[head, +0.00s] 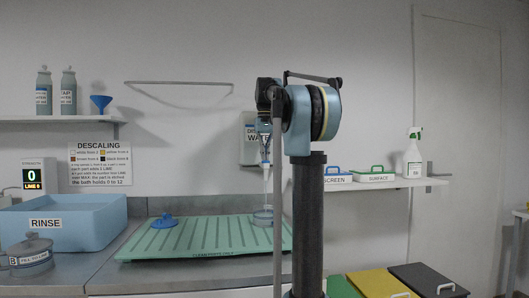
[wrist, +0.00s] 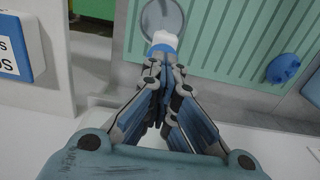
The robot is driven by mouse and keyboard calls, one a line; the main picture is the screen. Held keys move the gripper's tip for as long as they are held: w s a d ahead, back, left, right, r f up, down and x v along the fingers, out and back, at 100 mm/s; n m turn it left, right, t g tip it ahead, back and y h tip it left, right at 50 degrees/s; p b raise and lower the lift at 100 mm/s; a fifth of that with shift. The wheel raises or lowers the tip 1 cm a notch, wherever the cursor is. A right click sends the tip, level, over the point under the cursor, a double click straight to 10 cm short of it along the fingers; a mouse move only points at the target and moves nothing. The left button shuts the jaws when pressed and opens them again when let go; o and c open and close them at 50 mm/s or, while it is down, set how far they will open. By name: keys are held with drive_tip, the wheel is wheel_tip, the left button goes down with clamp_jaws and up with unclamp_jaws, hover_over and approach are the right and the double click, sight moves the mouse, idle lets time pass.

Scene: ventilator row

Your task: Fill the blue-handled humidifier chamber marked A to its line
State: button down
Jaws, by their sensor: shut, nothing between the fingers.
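A clear round chamber (head: 263,216) stands on the green draining mat (head: 190,238) under the tap nozzle (head: 265,164) of the water dispenser (head: 249,150). Thin pale streaks, apparently water, run from nozzle to chamber. In the wrist view the chamber (wrist: 162,18) shows as a grey disc beyond the white and blue nozzle (wrist: 163,42). I cannot read its mark, fill line or level, or see a blue handle. My gripper (wrist: 165,70) is shut and empty, its fingertips right at the nozzle; I cannot tell whether they touch. My arm partly hides the dispenser.
A grey chamber marked B (head: 32,254) stands at left before the blue rinse basin (head: 70,222). A blue knobbed part (head: 165,220) lies on the mat, left of the chamber. Bins (head: 378,284) stand at lower right. The mat's middle is clear.

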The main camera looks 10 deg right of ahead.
drive_tip(key=shift+w, duration=0.1)
idle(3.7)
drive_tip(key=shift+r, duration=0.2)
drive_tip(key=shift+w+r, duration=0.6)
drive_tip(key=shift+w, duration=0.25)
wheel_tip(320, 180, up, 12)
drive_tip(key=s, duration=0.1)
drive_tip(key=shift+s+r, duration=0.15)
drive_tip(key=shift+s, duration=0.2)
